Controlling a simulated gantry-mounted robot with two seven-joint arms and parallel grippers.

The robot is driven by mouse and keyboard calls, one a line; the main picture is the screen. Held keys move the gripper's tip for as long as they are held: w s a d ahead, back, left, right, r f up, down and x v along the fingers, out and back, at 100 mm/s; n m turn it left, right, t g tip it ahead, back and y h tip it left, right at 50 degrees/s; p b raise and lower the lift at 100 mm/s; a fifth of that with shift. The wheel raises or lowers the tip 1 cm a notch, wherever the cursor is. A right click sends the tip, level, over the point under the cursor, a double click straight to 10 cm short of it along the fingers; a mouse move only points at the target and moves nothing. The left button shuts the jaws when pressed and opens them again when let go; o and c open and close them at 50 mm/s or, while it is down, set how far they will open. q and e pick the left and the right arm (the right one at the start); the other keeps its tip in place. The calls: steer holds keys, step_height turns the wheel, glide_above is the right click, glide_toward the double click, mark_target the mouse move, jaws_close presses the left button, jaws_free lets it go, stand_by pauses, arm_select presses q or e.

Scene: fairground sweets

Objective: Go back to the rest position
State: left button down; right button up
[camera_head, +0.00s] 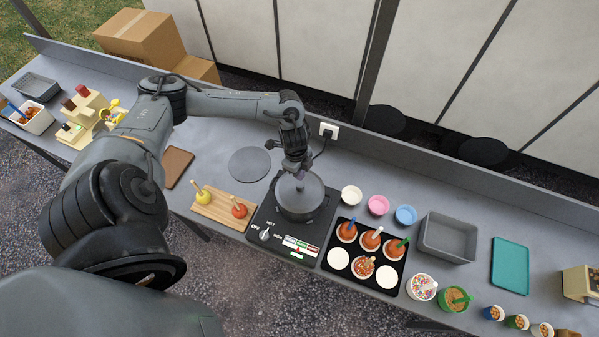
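My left arm reaches in from the left and across the counter. Its gripper (298,174) points down over the dark grey pot (301,206), which stands on the black hot plate (267,228). The fingertips are small and dark against the pot, so I cannot tell whether they are open, shut or touching it. My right gripper is not in view.
A wooden board (216,212) with yellow and red apples on sticks lies left of the hot plate. A grey disc (249,164) lies behind it. Right are a black tray (338,279) of sweets, small bowls, a grey bin (447,237) and a teal mat (510,265).

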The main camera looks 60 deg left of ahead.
mark_target(300, 184)
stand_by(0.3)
arm_select(q)
steer(key=shift+f, duration=0.15)
stand_by(0.5)
steer(key=shift+f+b, duration=0.35)
steer(key=shift+f, duration=0.05)
steer(key=shift+f+b, duration=1.05)
steer(key=shift+f, duration=0.65)
steer(key=shift+r, duration=0.1)
